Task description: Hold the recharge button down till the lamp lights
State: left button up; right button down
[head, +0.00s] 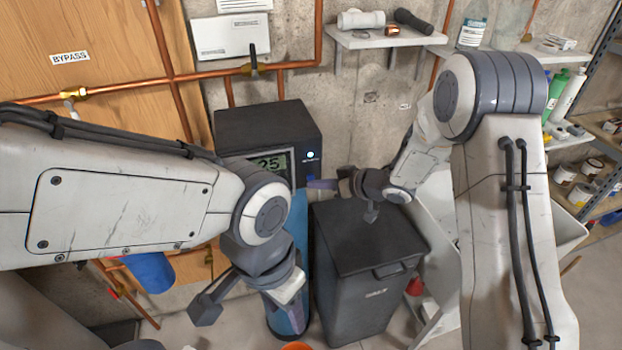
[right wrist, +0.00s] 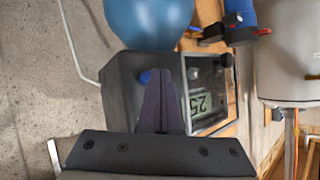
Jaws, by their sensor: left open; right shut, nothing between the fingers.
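A dark control head (head: 262,126) with a grey-green display (head: 272,163) reading 25 sits on a blue cylinder (head: 301,225). The blue button (right wrist: 146,77) shows beside the fingertips of my right gripper (right wrist: 158,76) in the right wrist view. My left gripper (head: 248,312) is open and empty, low in front of the cylinder.
A black lidded bin (head: 365,245) stands right of the cylinder, below my right gripper. Copper pipes (head: 200,75) run along the wall and wood panel. A wall shelf (head: 385,39) is above; shelving with bottles (head: 568,95) is at right.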

jog(key=shift+s+d, duration=0.1)
jog(key=shift+s, duration=0.2)
jog(key=shift+s+d, duration=0.25)
jog(key=shift+s, duration=0.55)
jog(key=shift+s+d, duration=0.3)
jog(key=shift+s, duration=0.5)
jog(key=shift+s+d, duration=0.25)
jog(key=shift+s, duration=0.55)
jog(key=s+d+f+m+g+h+b, duration=0.1)
jog(key=s+d+g+h+b, duration=0.2)
jog(key=s, duration=2.7)
jog(key=g+h+b, duration=0.4)
jog(key=h+b, duration=0.2)
jog(key=shift+s+d+f, duration=0.15)
jog(key=shift+s+f, duration=0.05)
jog(key=shift+f, duration=0.1)
